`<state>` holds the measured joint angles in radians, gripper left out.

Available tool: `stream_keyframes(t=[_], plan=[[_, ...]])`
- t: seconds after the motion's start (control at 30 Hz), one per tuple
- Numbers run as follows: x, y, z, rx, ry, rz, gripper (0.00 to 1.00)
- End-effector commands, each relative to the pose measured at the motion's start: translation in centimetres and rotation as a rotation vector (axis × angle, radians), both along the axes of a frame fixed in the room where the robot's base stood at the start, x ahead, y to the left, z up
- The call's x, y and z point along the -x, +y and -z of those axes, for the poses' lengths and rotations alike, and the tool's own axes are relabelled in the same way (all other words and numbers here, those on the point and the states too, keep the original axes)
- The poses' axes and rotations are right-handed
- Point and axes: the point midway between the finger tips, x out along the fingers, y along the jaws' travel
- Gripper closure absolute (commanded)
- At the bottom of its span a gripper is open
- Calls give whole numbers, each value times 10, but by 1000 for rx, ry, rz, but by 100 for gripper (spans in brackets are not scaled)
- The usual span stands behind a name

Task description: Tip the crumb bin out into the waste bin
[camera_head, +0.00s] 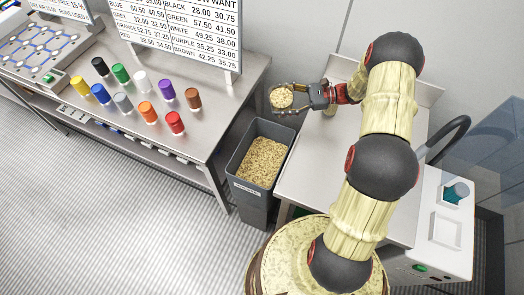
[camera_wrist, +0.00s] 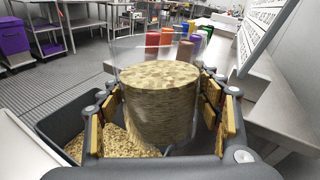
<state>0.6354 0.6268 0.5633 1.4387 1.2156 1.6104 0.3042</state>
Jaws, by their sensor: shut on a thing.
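My gripper (camera_head: 288,99) is shut on the crumb bin (camera_wrist: 160,105), a clear round container filled with tan crumbs. The crumb bin also shows in the head view (camera_head: 281,96), where its crumbs are seen from above. In the wrist view the crumb bin looks upright, with a finger on either side. The waste bin (camera_head: 240,188) is a dark grey, open-topped bin on the floor, with a label on its front and tan crumbs inside. My gripper and the crumb bin are above and beyond the waste bin's far right corner. The waste bin also shows at lower left in the wrist view (camera_wrist: 62,130).
A steel table (camera_head: 232,112) with several coloured-lid jars and a printed board (camera_head: 170,25) stands left of the waste bin. A bare steel bench (camera_head: 318,165) stands to its right.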

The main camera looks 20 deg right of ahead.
Motion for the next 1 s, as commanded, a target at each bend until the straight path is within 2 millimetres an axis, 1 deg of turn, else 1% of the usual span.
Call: stream_keyframes(t=[0.33, 1.0], plan=[[6, 9, 22, 139, -101, -1, 68], [9, 13, 33, 212, -154, -1, 68]])
